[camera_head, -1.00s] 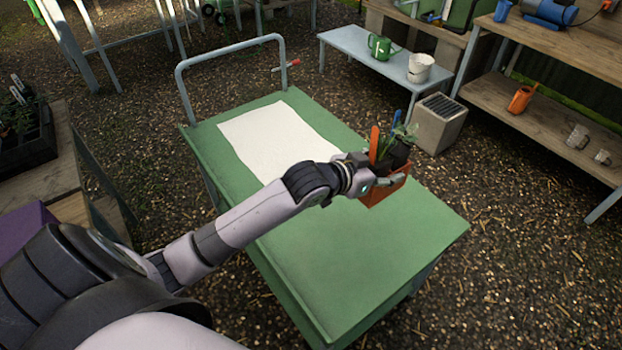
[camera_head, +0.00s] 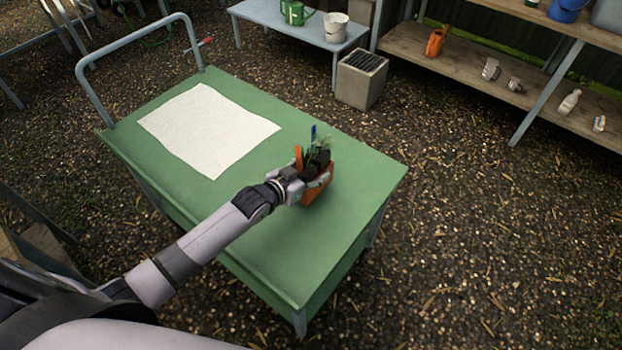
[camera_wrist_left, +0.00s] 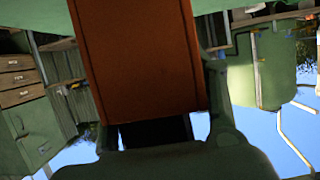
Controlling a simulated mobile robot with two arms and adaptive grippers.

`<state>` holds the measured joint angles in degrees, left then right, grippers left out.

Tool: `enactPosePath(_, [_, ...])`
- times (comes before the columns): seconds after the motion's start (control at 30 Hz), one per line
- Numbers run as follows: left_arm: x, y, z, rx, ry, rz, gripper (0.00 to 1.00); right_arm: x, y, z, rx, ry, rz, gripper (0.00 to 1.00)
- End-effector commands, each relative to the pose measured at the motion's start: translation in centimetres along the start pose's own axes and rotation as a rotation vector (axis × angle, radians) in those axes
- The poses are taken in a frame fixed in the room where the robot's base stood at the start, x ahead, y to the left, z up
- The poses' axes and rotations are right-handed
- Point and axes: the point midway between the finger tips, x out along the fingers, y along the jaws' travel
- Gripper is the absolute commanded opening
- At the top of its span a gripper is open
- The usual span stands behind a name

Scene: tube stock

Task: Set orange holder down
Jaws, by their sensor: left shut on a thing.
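The orange holder (camera_head: 318,188) holds a small plant, an orange tag and a blue-topped item. It is at the green cart top (camera_head: 262,236), right of the white sheet. I cannot tell whether its base touches the surface. My left gripper (camera_head: 309,184) is shut on the holder from its left side. In the left wrist view the holder (camera_wrist_left: 138,60) fills the middle, between the fingers (camera_wrist_left: 160,125). My right gripper is not in view.
A white sheet (camera_head: 208,128) lies on the cart's far left part. A grey cart handle (camera_head: 135,48) rises at the left end. The cart top is bare around the holder. A grey box (camera_head: 361,80) stands on the ground behind.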

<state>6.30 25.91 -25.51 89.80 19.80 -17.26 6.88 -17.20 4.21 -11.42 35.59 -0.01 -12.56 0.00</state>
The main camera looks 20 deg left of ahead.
Motion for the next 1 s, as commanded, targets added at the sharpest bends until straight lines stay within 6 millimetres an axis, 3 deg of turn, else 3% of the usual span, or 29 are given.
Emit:
enactPosePath(0.2, [1.1, 0.0, 2.6, -0.001, 0.001, 0.0, 0.21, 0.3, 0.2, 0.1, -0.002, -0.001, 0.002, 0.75])
enactPosePath(0.63, [1.4, 0.0, 3.3, -0.001, 0.003, 0.001, 0.21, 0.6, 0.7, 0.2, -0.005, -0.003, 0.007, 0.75])
enactPosePath(0.67, [1.4, 0.0, 3.4, -0.001, -0.002, 0.0, 0.53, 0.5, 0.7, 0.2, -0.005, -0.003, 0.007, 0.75])
enactPosePath(0.93, [1.3, 0.0, 3.4, -0.001, -0.002, 0.0, 0.71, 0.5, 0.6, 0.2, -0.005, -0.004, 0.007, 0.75])
enactPosePath(1.0, [1.3, 0.0, 3.4, -0.001, -0.002, 0.0, 0.71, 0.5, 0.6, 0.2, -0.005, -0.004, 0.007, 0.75])
